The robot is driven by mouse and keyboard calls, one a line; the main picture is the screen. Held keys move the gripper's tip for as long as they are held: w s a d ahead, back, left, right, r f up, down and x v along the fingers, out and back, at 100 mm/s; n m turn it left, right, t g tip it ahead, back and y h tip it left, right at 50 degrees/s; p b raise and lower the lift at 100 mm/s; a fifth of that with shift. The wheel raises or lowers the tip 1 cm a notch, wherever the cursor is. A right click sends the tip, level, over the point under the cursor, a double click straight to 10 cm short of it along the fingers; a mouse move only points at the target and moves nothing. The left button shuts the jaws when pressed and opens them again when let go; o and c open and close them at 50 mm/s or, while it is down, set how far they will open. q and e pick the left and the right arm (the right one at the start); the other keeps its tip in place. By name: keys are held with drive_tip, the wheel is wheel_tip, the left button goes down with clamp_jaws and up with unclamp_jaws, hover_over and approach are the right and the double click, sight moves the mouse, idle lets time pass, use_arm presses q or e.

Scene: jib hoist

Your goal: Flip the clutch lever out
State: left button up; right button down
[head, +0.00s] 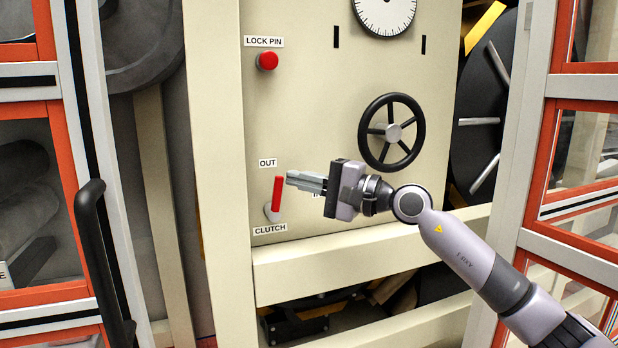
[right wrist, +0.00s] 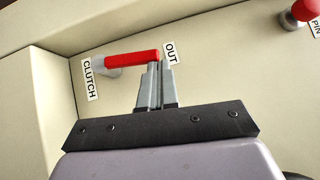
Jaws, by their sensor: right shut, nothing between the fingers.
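The clutch lever (head: 277,193) is a red handle on a pale round hub, low on the cream panel (head: 320,110). It stands nearly upright, its free end just below the OUT label (head: 267,162); the CLUTCH label (head: 270,229) is under the hub. My right gripper (head: 289,178) is shut and empty, its tips just right of the lever's upper end. In the right wrist view the tips (right wrist: 159,66) are right at the lever (right wrist: 132,58) near its OUT end; I cannot tell whether they touch. A label behind the gripper is mostly hidden. My left gripper is not in view.
A black handwheel (head: 393,132) is on the panel above my right wrist. A red lock pin knob (head: 267,61) and a white dial (head: 385,10) sit higher. A cream beam (head: 360,262) runs below the lever. Orange-framed guards stand at both sides.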

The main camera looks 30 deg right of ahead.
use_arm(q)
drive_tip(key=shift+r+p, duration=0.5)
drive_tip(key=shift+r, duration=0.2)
use_arm(e)
drive_tip(key=shift+w+a+r+n+g+h, duration=0.15)
drive_tip(key=shift+a+r+n+g+h, duration=0.25)
drive_tip(key=shift+a+n+g, duration=0.25)
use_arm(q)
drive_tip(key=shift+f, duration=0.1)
use_arm(e)
drive_tip(key=shift+f, duration=0.1)
